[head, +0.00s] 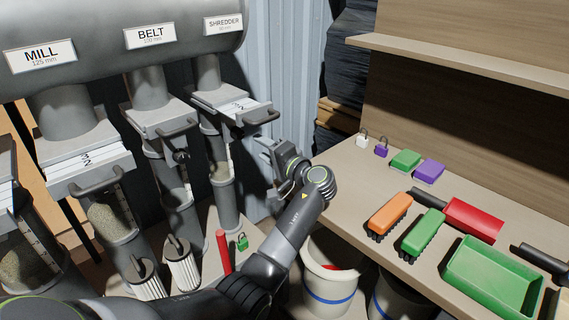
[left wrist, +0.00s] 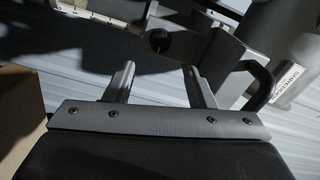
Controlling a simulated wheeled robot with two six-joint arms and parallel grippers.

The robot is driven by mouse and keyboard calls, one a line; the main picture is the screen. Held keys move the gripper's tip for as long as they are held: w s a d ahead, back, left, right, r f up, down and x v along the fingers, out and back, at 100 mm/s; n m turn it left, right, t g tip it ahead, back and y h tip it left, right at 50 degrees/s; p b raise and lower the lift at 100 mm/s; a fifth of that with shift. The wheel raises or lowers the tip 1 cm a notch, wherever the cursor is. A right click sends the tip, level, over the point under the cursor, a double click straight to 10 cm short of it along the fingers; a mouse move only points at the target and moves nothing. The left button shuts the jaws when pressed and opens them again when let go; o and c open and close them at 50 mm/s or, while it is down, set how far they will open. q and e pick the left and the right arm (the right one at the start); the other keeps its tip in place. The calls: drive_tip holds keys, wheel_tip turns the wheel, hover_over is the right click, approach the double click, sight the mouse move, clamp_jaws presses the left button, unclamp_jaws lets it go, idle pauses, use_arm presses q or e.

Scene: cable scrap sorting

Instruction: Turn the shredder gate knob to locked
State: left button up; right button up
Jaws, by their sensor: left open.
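The shredder gate (head: 232,103) is a pale box with a dark bar handle (head: 262,117), under the pipe labelled SHREDDER. The handle also shows at the right in the left wrist view (left wrist: 262,85). A dark round knob (left wrist: 160,40) sits beside a grey block in the left wrist view, just beyond the fingertips; its setting is too dark to read. My right gripper is out of view.
Mill gate (head: 88,168) and belt gate (head: 160,118) stand to the left. A green padlock (head: 242,242) and a red cylinder (head: 223,252) stand below. The bench at right holds brushes (head: 390,213), a green tray (head: 490,282) and padlocks (head: 381,148). A white bucket (head: 328,285) stands below.

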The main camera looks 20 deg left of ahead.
use_arm(q)
drive_tip(key=v, duration=0.8)
drive_tip(key=shift+b, duration=0.4)
drive_tip(key=shift+d, duration=0.1)
